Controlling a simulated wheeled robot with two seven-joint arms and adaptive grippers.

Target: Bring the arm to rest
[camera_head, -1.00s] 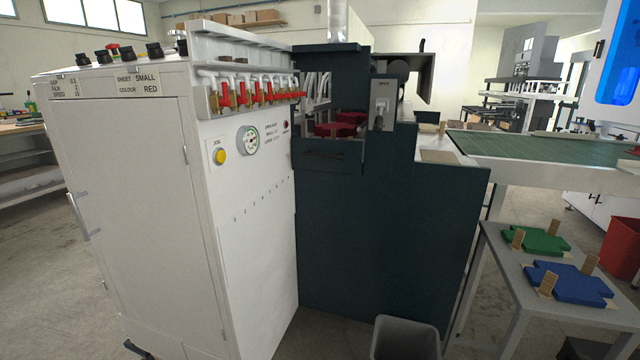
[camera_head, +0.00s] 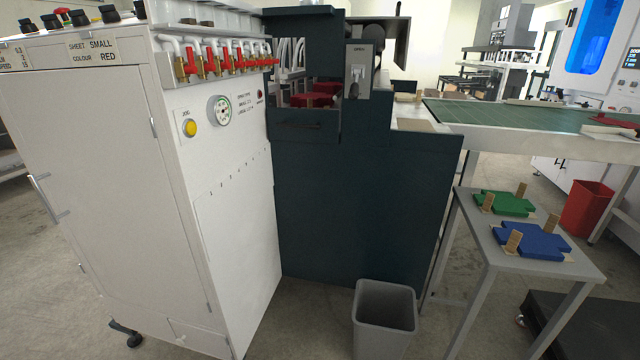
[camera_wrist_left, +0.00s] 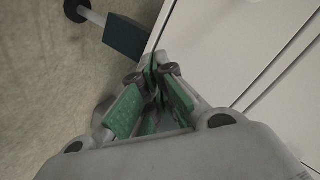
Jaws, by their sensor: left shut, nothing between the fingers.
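My left gripper (camera_wrist_left: 155,80) shows only in the left wrist view. Its green-padded fingers meet at the tips and hold nothing. Beneath it lie the grey floor and the white cabinet's panels, apart from the fingers as far as I can tell. Neither arm shows in the head view, and my right gripper is in no view.
A white cabinet (camera_head: 100,180) with red-handled valves stands close at the left, joined to a dark machine (camera_head: 350,200). A grey bin (camera_head: 385,318) stands before it.

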